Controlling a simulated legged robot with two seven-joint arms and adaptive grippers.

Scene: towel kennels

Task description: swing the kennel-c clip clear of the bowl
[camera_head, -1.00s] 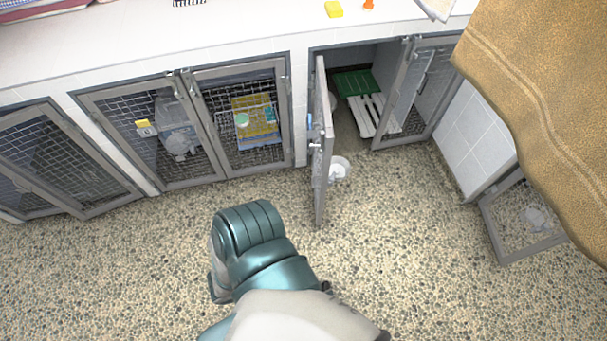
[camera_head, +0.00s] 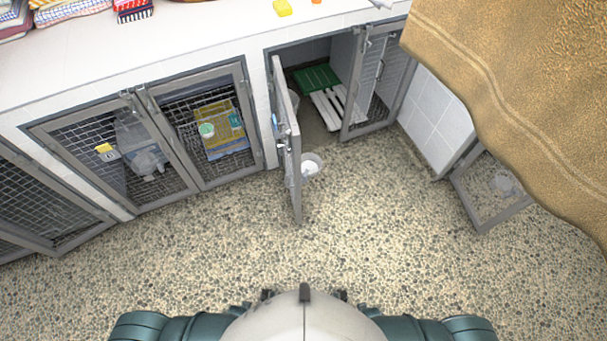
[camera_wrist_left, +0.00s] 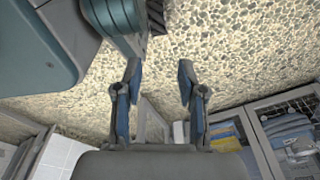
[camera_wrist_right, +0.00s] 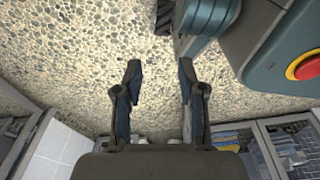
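An open mesh kennel door (camera_head: 288,140) stands swung out over the pebbled floor. A small blue piece (camera_head: 275,121) and a metal latch (camera_head: 283,148) show on it; I cannot tell which is the clip. A pale bowl (camera_head: 311,166) sits right beside the door, at the kennel opening; whether the latch touches it I cannot tell. My left gripper (camera_wrist_left: 158,78) is open and empty in the left wrist view. My right gripper (camera_wrist_right: 158,74) is open and empty in the right wrist view. Neither gripper shows in the head view.
A tan towel (camera_head: 520,90) fills the upper right, close to the camera. Shut mesh kennels (camera_head: 205,125) stand left of the open one, which holds a green-and-white slatted rack (camera_head: 328,98). Another low door (camera_head: 490,190) stands open at right. Floor (camera_head: 380,240) in front is clear.

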